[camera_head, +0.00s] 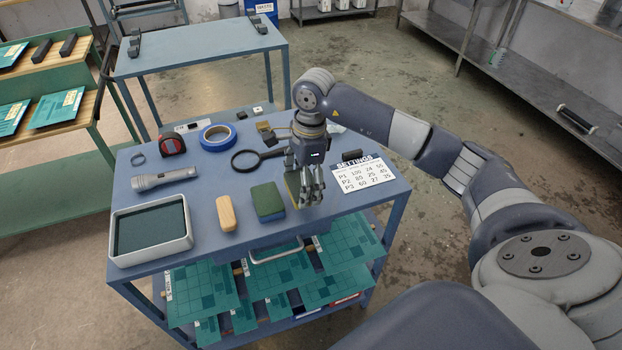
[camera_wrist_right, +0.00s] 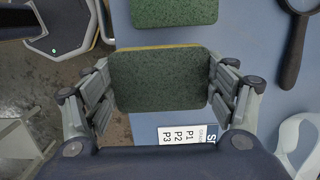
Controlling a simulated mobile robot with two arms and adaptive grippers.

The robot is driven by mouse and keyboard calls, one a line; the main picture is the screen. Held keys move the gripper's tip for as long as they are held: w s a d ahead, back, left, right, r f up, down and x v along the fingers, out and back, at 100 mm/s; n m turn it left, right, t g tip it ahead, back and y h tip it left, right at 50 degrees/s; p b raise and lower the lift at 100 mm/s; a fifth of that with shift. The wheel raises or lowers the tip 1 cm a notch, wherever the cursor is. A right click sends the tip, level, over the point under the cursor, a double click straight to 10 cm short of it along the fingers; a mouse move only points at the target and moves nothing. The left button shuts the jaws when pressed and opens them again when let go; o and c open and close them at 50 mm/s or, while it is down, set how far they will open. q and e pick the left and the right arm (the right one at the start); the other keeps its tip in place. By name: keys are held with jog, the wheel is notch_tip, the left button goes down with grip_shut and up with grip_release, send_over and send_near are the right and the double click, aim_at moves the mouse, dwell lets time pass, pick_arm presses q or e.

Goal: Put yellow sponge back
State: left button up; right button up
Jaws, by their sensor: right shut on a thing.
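The yellow sponge (camera_head: 292,188) has a dark green scouring face and a thin yellow edge. My right gripper (camera_head: 309,190) is shut on it, over the front part of the blue table (camera_head: 236,269). In the right wrist view the sponge's green face (camera_wrist_right: 160,82) fills the space between the fingers of my right gripper (camera_wrist_right: 162,95), with yellow along its far edge. Whether the sponge touches the tabletop is hard to tell. A second green-topped sponge (camera_head: 268,202) with a blue side lies just left of it, and also shows in the right wrist view (camera_wrist_right: 174,12).
A wooden block-like brush (camera_head: 226,213), a grey tray (camera_head: 187,218), a flashlight (camera_head: 165,178), blue tape (camera_head: 217,134) and a magnifying glass (camera_head: 246,160) lie on the table. A settings card (camera_head: 357,174) is right of the gripper. Green plates (camera_head: 203,291) lie on the shelf below.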

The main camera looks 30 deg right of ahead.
aim_at(311, 174)
jog(key=d, duration=0.1)
jog(key=w+d, duration=0.1)
jog(key=d, duration=0.1)
jog(key=shift+w+d+f+p, duration=0.1)
jog(key=shift+d+f+p, duration=0.05)
jog(key=shift+p, duration=0.15)
notch_tip(311, 174, down, 3)
jog(key=shift+f+p, duration=0.15)
jog(key=shift+p, duration=0.55)
jog(key=shift+f, duration=0.3)
jog(key=o, duration=1.1)
jog(key=shift+r, duration=0.1)
jog(key=shift+r, duration=0.2)
jog(key=shift+d+r+b, duration=0.25)
jog(key=shift+r+b, duration=0.25)
jog(key=shift+r, duration=1.45)
jog(key=shift+d+r+b, duration=0.2)
jog(key=shift+r+b, duration=0.25)
jog(key=shift+r, duration=1.5)
jog(key=shift+d+r+b, duration=0.25)
jog(key=shift+r+b, duration=0.25)
jog(key=shift+r, duration=1.45)
